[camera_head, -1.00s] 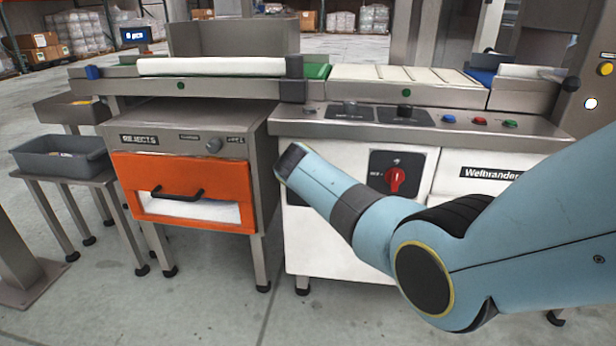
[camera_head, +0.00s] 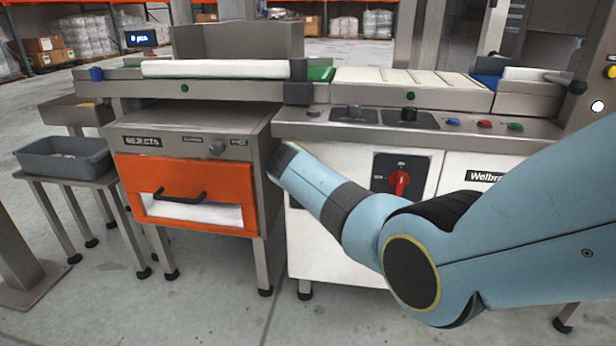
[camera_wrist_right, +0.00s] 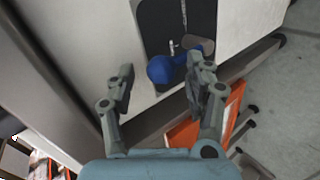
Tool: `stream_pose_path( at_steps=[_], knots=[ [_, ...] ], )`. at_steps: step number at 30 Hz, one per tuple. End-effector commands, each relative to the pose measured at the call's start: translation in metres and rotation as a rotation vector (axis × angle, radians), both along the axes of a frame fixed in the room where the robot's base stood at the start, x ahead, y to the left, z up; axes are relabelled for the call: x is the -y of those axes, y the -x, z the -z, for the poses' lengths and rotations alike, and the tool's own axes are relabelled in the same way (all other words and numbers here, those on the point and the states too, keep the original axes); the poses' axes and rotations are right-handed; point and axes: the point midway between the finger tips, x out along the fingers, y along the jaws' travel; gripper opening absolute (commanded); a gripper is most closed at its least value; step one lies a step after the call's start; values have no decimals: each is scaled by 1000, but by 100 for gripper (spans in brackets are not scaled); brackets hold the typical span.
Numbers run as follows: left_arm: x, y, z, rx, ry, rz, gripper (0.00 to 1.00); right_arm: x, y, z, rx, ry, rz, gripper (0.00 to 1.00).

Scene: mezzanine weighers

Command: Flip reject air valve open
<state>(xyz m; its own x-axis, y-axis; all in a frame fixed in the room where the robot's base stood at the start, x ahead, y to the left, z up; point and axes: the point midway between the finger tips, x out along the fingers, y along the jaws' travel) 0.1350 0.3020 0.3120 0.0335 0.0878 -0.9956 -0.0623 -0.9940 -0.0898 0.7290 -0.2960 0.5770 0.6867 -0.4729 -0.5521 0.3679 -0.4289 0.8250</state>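In the right wrist view a blue rounded knob or lever end (camera_wrist_right: 162,71) sits on a dark plate (camera_wrist_right: 160,22) on the white cabinet face, with a grey-brown metal fitting (camera_wrist_right: 196,44) beside it. It looks like the reject air valve. My right gripper (camera_wrist_right: 160,78) is open, with one finger on each side of the blue part in this view. I cannot tell whether either finger touches it. In the head view my right forearm hides most of the valve's plate, and the right gripper is hidden too. My left gripper is in neither view.
The orange rejects drawer (camera_head: 178,177) with a black handle stands left of my arm; the rejects cabinet (camera_head: 186,120) holds it. A red rotary switch (camera_head: 399,183) is on the white cabinet to the right. A grey bin (camera_head: 65,158) stands on a small table at left.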

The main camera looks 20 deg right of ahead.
Motion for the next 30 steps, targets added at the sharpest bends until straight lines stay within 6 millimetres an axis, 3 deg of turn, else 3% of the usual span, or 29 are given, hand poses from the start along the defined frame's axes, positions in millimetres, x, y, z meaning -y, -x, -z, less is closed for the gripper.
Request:
stream_pose_path(
  at_steps=[11, 24, 30],
  knots=[
    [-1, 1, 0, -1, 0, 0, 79, -5, 7, -2, -3, -3, 1, 54],
    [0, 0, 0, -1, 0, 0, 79, -34, 47, -36, -1, -3, 1, 54],
    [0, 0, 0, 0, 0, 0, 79, -36, 52, -40, -2, -1, 0, 54]
  ],
)
